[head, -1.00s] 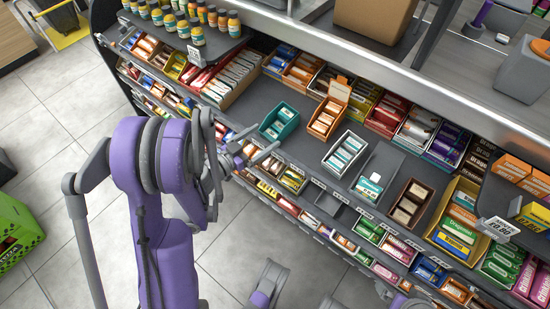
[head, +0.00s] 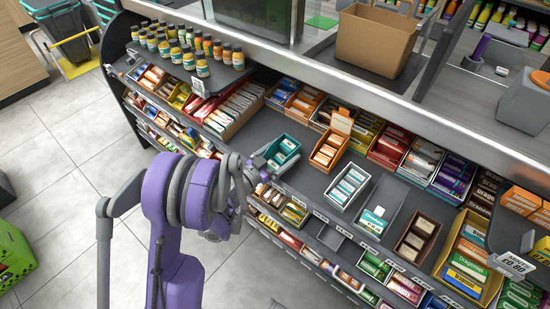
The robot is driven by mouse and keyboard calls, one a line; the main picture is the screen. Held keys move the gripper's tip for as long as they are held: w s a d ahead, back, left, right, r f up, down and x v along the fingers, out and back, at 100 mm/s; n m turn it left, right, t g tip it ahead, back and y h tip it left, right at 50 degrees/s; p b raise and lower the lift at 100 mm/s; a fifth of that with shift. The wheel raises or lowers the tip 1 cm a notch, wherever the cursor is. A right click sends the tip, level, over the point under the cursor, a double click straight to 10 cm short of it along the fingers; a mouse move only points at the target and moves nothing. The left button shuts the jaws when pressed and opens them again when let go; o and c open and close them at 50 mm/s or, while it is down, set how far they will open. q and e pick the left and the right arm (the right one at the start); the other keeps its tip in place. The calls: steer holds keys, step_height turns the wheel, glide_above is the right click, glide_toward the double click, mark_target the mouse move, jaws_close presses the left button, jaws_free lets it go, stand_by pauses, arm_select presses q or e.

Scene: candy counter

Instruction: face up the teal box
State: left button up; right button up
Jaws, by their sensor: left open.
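The teal box (head: 294,146) is an open-topped display box on the upper grey shelf, holding a few pale-labelled packs. An orange box with a raised back card (head: 330,149) stands just right of it. My left gripper (head: 268,162) is open at the teal box's near left side, with its fingers close against that side. I cannot tell whether they touch it. My purple wrist hides part of the shelf edge. My right gripper is not in view.
A white-grey box (head: 348,186) and a clear tray with one teal-white pack (head: 375,219) stand farther right. Bottles (head: 202,65) crowd a raised stand at the left. Bare shelf (head: 250,142) lies left of the teal box. Lower tiers hold packed sweets.

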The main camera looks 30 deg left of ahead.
arm_select(q)
steer(key=shift+w, duration=0.2)
steer(key=shift+c, duration=0.2)
steer(key=c, duration=1.2)
steer(key=o, duration=0.9)
steer(key=c, duration=0.7)
steer(key=shift+o, duration=0.2)
steer(key=shift+n+y+b, duration=0.3)
steer(key=shift+n+y, duration=0.5)
steer(key=shift+y, duration=0.3)
